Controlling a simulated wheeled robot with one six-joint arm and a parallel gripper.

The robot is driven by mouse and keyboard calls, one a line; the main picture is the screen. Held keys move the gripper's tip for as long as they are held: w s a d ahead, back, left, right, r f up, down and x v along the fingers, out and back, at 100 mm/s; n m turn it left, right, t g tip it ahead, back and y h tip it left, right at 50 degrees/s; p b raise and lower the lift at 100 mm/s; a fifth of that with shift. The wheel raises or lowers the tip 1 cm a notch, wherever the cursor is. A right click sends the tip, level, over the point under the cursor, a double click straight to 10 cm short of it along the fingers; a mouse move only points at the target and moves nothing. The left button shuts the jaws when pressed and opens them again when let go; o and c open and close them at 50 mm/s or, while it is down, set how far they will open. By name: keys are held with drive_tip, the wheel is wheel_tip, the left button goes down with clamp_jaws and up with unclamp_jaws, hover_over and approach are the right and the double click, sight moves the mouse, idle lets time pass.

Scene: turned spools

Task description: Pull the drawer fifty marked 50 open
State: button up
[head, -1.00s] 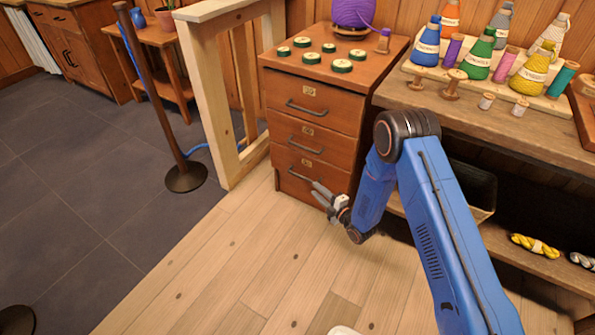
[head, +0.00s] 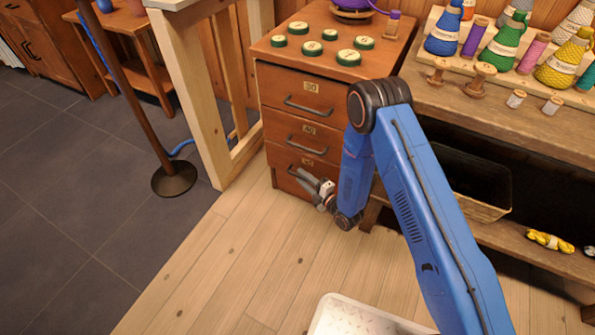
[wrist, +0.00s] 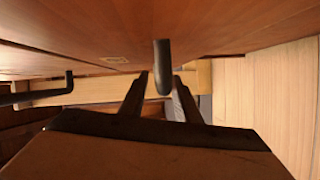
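The drawer marked 50 (head: 284,162) is the bottom one of three in the wooden cabinet, and its front looks flush with the others. Its dark bar handle is mostly hidden by my gripper in the head view; in the wrist view the handle (wrist: 163,62) reaches down toward the gap between my fingers. My gripper (head: 304,181) is at this handle, low on the cabinet. In the wrist view my gripper (wrist: 161,86) has its two fingers apart, one on each side of the bar, with a narrow gap visible at the left finger. Firm contact cannot be seen.
The drawers marked 30 (head: 312,87) and 40 (head: 309,129) above are shut. A wooden post frame (head: 200,90) and a pole on a round base (head: 174,179) stand left. A workbench (head: 500,110) with a dark bin (head: 478,180) below is right. A pale tray (head: 350,318) is in front.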

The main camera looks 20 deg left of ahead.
drive_tip(key=shift+w+a, duration=0.15)
drive_tip(key=shift+a, duration=0.2)
clamp_jaws()
